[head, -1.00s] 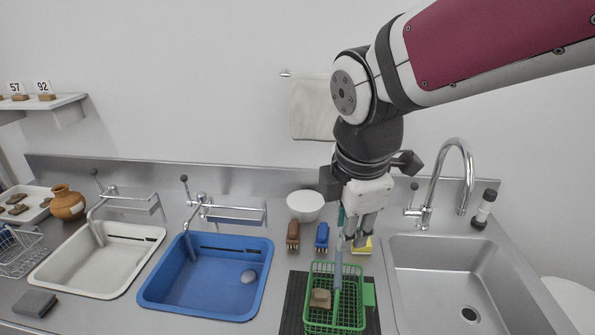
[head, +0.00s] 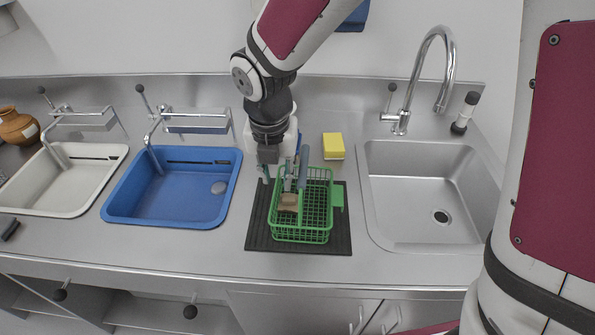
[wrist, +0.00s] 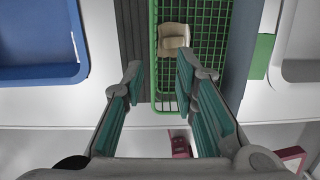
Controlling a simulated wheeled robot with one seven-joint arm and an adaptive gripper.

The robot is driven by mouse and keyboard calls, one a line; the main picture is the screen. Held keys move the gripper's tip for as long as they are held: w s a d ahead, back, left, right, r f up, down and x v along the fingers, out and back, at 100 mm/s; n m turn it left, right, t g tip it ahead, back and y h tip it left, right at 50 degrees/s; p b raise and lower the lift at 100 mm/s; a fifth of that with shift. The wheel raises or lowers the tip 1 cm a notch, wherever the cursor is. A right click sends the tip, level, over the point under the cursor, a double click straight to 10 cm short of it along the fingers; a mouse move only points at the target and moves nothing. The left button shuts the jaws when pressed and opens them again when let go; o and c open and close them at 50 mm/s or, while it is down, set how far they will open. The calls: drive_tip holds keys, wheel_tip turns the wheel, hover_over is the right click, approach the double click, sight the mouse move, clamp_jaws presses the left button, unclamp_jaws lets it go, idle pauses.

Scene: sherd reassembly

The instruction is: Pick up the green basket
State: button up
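The green basket (head: 302,236) is a wire basket on a dark ribbed mat (head: 258,232), with a green tab on its right side. A tan sherd (head: 289,203) lies inside it. My gripper (head: 284,176) is over the basket's left side. In the wrist view, my gripper (wrist: 158,78) is open, with its teal-padded fingers apart. The left wall of the basket (wrist: 154,50) runs between the fingers, one finger outside over the mat and one over the inside. I cannot tell whether either touches the basket or how low the fingertips are.
A blue basin (head: 165,207) holding a pale round object is left of the mat, with a white basin (head: 65,200) beyond. A steel sink (head: 400,185) with a tall tap is to the right. A yellow sponge (head: 333,146) sits behind the basket.

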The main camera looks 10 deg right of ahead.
sight(276, 193)
drive_tip(key=shift+w+a+f+b, duration=0.1)
drive_tip(key=shift+w+f, duration=0.1)
drive_tip(key=shift+f, duration=1)
drive_tip(key=shift+w+a+f+b, duration=0.1)
drive_tip(key=shift+w+f, duration=0.05)
drive_tip(key=shift+f, duration=1)
drive_tip(key=shift+w+a+f+b, duration=0.1)
drive_tip(key=shift+w+f, duration=0.1)
drive_tip(key=shift+f, duration=1)
clamp_jaws()
